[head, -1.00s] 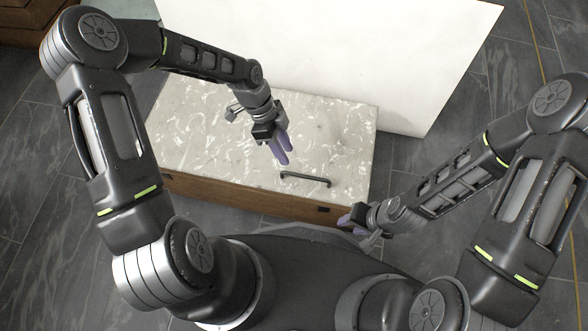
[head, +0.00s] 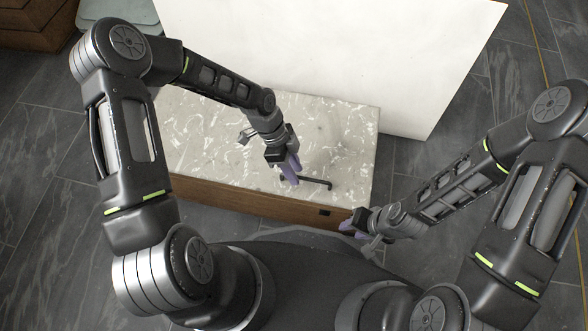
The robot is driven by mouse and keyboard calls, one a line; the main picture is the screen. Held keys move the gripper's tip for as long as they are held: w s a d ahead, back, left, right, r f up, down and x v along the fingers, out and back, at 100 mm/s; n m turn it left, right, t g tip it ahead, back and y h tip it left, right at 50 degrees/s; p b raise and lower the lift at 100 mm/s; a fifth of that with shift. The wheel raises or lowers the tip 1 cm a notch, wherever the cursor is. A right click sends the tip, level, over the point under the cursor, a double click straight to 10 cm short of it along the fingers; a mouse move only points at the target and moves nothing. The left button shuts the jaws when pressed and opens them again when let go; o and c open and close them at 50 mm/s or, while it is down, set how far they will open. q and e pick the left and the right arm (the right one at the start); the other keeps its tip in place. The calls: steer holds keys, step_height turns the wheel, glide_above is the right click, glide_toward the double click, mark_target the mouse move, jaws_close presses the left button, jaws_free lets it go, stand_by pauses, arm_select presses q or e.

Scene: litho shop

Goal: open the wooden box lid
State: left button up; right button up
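The wooden box (head: 240,205) stands in front of me, with brown wooden sides and a pale, marbled lid (head: 210,140). The lid lies flat and looks closed. A dark bar handle (head: 318,183) is fixed near the lid's front edge, right of centre. My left gripper (head: 291,173) is over the lid with its purple fingers pointing down at the handle's left end, which they hide. Its fingers look apart; contact with the handle cannot be made out. My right gripper (head: 350,225) is low by the box's front right corner, and its finger gap is unclear.
A large white panel (head: 330,55) stands directly behind the box. Brown wooden furniture (head: 35,25) is at the far left. Dark tiled floor (head: 40,190) is open to the left of the box and on the right.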

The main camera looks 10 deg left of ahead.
arm_select(q)
jaws_close()
stand_by(1.4)
